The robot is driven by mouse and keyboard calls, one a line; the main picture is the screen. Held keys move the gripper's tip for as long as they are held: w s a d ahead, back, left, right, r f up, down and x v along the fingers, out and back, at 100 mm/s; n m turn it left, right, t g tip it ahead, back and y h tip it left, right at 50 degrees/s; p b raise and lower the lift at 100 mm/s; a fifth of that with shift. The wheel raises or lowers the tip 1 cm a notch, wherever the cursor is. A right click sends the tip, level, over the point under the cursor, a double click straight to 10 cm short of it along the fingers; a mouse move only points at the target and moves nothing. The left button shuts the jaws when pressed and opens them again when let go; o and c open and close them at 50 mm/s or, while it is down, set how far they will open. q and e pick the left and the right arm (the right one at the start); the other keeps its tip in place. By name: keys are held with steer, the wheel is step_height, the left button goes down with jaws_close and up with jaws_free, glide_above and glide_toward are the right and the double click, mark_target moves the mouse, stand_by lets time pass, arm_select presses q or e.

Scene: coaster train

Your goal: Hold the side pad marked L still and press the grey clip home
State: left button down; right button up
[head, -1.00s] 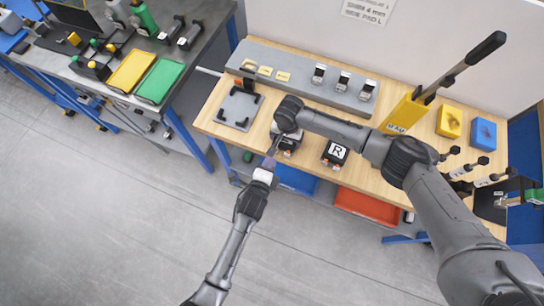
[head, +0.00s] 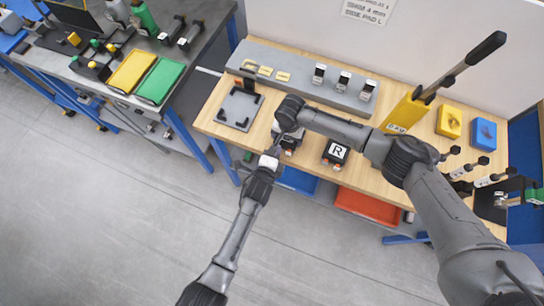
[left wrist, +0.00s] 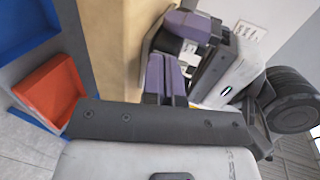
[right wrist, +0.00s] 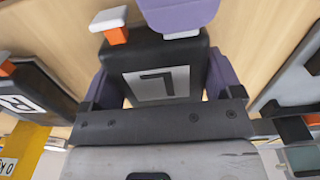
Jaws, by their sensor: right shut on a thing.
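The dark side pad marked L (right wrist: 157,82) lies on the wooden bench, between the purple fingers of my right gripper (right wrist: 160,88), which is shut on it. Its label also shows in the left wrist view (left wrist: 188,48). A pale clip with an orange part (right wrist: 111,28) stands at one corner of the pad. My left gripper (left wrist: 166,78) has its fingers together. Its purple tip shows in the right wrist view (right wrist: 180,12), over the pad's edge. A light grey piece (right wrist: 182,35), perhaps the grey clip, shows just under that tip; contact is unclear.
A second pad marked R (head: 335,152) lies to the right on the bench. A grey plate (head: 240,107) lies to the left, and a grey rack (head: 300,78) stands behind. Blue (head: 297,180) and red (head: 368,203) bins are below the bench front.

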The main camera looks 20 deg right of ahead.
arm_select(q)
steer(key=shift+w+d+r, duration=0.1)
steer(key=shift+w, duration=0.15)
arm_select(e)
steer(key=shift+s+a, duration=0.2)
steer(key=shift+a, duration=0.1)
arm_select(q)
steer(key=shift+s, duration=0.1)
arm_select(e)
steer(key=shift+s+a+f, duration=0.1)
steer(key=shift+s+a, duration=0.05)
steer(key=shift+a, duration=0.05)
steer(key=shift+d, duration=0.25)
arm_select(q)
steer(key=f+v, duration=0.1)
steer(key=v, duration=1.3)
steer(key=shift+s+a+f, duration=0.2)
steer(key=shift+f, duration=0.1)
arm_select(e)
steer(key=o, duration=0.9)
steer(key=shift+d, duration=0.1)
